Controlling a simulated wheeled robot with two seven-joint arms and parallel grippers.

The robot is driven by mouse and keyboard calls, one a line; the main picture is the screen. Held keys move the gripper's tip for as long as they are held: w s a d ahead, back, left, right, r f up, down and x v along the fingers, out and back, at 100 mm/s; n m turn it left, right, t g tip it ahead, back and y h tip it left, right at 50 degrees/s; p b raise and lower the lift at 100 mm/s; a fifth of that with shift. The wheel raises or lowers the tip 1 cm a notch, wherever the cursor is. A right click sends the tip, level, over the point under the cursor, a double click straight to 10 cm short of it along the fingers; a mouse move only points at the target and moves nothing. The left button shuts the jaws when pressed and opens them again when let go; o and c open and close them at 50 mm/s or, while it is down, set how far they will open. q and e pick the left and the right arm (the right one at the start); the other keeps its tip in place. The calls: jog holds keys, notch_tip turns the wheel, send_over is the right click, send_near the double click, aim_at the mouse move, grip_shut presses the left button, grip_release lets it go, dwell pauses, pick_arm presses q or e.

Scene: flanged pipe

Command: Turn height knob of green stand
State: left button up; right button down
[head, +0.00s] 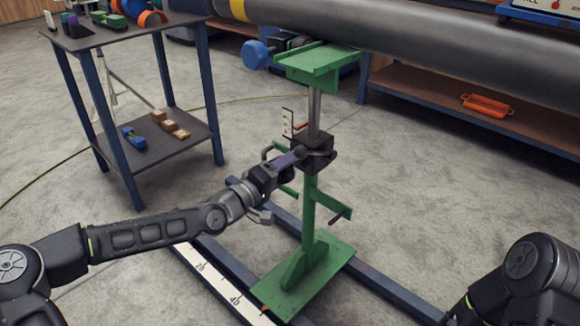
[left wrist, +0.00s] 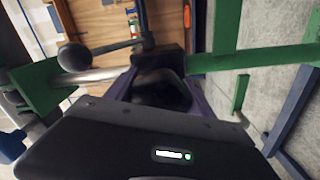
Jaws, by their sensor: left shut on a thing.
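The green stand (head: 309,212) stands upright on a green base plate, with a bare metal post and a green cradle (head: 318,60) on top. A black collar with the dark height knob (head: 316,146) sits at mid-height on the post. My left gripper (head: 296,157), with purple fingers, reaches in from the left and is shut on the knob. In the left wrist view, the dark knob (left wrist: 163,92) sits between the purple fingers, and the gripper body hides part of it. My right arm shows at lower right, but its gripper is out of frame.
A large grey pipe (head: 400,38) runs across the top, close to the cradle. A blue round handle (head: 255,54) is beside the cradle. Blue floor rails (head: 390,290) flank the base. A dark-topped table (head: 130,33) stands at left. An orange tray (head: 487,104) lies on a shelf.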

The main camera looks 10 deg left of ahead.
dwell(0.5)
pick_arm(q)
jog(key=o, duration=1.4)
jog(key=shift+c, duration=0.2)
jog(key=shift+a, duration=0.1)
jog(key=p+v, duration=0.2)
jog(key=v, duration=0.5)
jog(key=shift+s+p, duration=0.3)
jog(key=shift+s, duration=0.05)
jog(key=shift+a, duration=0.15)
